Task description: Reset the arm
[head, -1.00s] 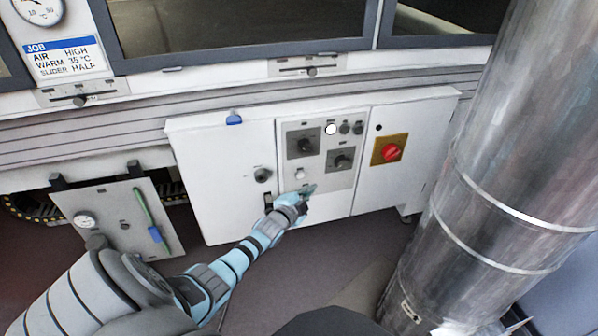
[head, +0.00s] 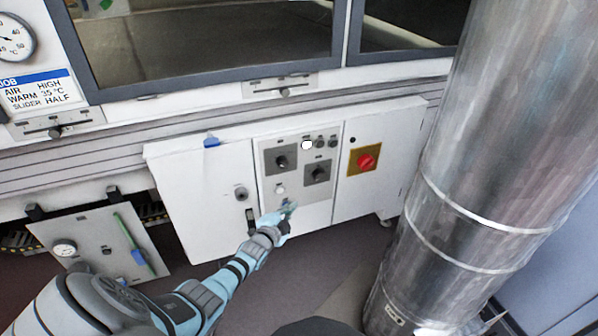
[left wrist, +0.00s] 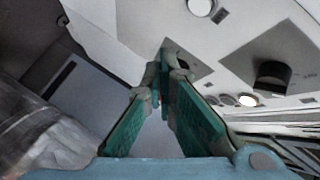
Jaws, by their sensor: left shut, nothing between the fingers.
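My left arm reaches in from the lower left in the head view. I cannot tell whether the fingertips touch the panel. The panel carries two black knobs, the upper left one (head: 281,161) and the right one (head: 317,173), a lit white lamp (head: 307,145) and a white button (head: 280,189). My right gripper is not in view.
A red switch (head: 366,162) on a yellow plate is right of the panel. A large metal duct (head: 470,150) stands at the right. A job card (head: 40,92) and gauge (head: 14,40) are at upper left. Floor (head: 290,275) shows below the cabinet.

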